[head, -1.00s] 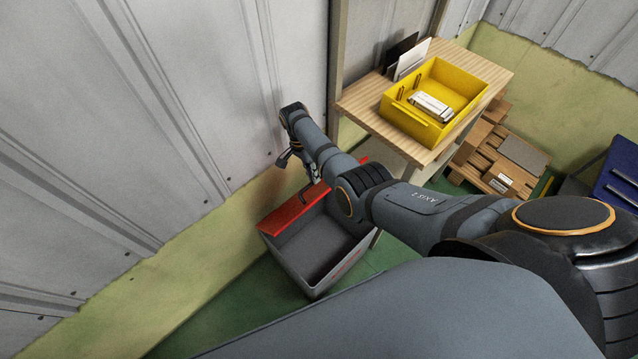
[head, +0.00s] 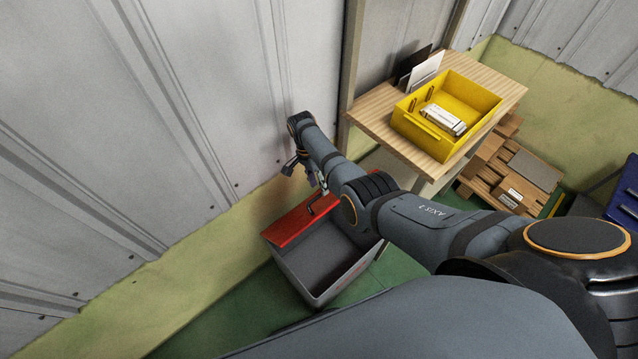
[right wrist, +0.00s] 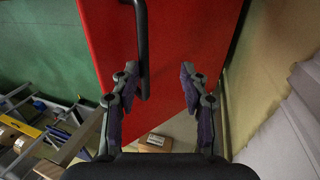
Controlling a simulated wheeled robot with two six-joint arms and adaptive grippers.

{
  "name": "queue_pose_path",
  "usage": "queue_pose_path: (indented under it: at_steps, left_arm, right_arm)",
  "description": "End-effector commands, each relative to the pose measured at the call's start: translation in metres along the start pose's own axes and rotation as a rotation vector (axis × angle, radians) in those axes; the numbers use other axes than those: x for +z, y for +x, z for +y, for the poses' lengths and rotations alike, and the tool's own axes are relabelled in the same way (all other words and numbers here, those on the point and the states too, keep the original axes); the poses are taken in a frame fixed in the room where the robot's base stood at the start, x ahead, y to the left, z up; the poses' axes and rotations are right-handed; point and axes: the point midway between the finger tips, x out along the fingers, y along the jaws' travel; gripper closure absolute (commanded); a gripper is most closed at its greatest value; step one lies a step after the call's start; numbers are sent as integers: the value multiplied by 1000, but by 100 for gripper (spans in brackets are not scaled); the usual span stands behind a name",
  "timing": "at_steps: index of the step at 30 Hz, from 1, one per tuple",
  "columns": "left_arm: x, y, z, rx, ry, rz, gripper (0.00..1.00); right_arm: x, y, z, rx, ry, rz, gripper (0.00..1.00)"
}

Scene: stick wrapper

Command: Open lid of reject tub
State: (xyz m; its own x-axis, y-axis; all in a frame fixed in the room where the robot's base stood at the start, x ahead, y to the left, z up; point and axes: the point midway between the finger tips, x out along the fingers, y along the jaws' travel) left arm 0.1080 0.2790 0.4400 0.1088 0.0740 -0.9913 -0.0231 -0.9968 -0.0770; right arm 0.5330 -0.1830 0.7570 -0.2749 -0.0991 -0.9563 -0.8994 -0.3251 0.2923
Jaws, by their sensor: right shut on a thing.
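The reject tub (head: 318,295) is a grey open-topped bin on the floor by the wall. Its red lid (head: 285,225) stands at the tub's wall side, and much of the tub's inside shows. A dark bar handle (head: 313,207) is on the lid. My right gripper (head: 312,183) is at this handle, partly hidden by my arm. The red lid (right wrist: 185,35) fills the middle there. My left gripper is out of view.
A wooden table (head: 370,113) stands right of the tub, with a yellow bin (head: 480,92) holding white packs. Dark and white panels lean behind it. Wooden pallets (head: 487,180) and a blue crate (head: 625,190) are further right. Bare green floor (head: 235,310) shows before the tub.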

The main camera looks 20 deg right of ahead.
Motion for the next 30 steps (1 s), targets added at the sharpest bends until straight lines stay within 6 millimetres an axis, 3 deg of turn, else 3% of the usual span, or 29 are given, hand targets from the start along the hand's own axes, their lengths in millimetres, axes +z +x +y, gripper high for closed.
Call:
queue_pose_path:
  at_steps: [14, 17, 24, 30]
  left_arm:
    - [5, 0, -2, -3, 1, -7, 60]
    - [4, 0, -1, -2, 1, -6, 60]
    - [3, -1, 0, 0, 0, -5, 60]
    - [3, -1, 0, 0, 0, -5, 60]
  right_arm:
    - [1, -6, -2, -7, -1, -1, 66]
    - [1, -21, -2, -8, -1, 0, 66]
    - [1, -81, -1, -8, 0, 1, 66]
    - [1, -114, 1, -4, -1, 0, 66]
